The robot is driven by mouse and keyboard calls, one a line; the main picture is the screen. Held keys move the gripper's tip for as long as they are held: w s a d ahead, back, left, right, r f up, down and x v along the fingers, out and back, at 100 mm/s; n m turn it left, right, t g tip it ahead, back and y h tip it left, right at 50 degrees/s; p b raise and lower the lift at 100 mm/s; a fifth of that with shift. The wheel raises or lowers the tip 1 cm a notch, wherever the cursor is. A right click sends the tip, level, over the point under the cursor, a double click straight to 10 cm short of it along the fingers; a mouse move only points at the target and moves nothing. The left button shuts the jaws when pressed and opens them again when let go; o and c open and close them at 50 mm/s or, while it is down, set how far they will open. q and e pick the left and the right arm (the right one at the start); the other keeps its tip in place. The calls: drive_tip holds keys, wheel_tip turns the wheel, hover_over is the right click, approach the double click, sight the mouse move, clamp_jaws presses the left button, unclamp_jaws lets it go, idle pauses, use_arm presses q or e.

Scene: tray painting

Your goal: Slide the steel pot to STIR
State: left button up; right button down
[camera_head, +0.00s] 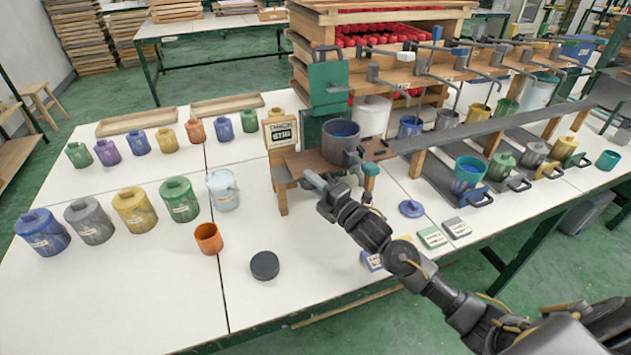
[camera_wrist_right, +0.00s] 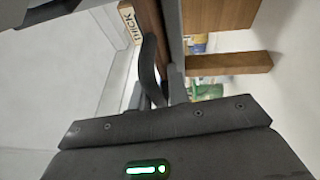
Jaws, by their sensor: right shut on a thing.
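The steel pot (camera_head: 341,146) is a grey round pot with dark contents. It sits upright on a raised brown wooden stand (camera_head: 302,164), in front of the green post. A sign (camera_head: 280,130) with a THICK label and a dark plate, too small to read surely, stands at its left. My right gripper (camera_head: 350,172) is at the pot's near side. In the right wrist view its fingers (camera_wrist_right: 158,92) are shut on the pot's dark curved handle (camera_wrist_right: 149,66); the THICK label (camera_wrist_right: 129,24) shows beyond. The pot's lower near side is partly hidden by my gripper. My left gripper is not in view.
A long grey rail (camera_head: 490,127) runs right from the stand, with several cups below. A white pot (camera_head: 371,116) stands behind. Several colored cans line the table's left. The front middle is mostly clear.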

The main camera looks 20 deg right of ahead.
drive_tip(key=c, duration=1.5)
unclamp_jaws()
drive_tip(key=shift+a+r, duration=0.15)
drive_tip(key=shift+r, duration=0.35)
drive_tip(key=shift+f, duration=0.15)
drive_tip(key=shift+f, duration=0.15)
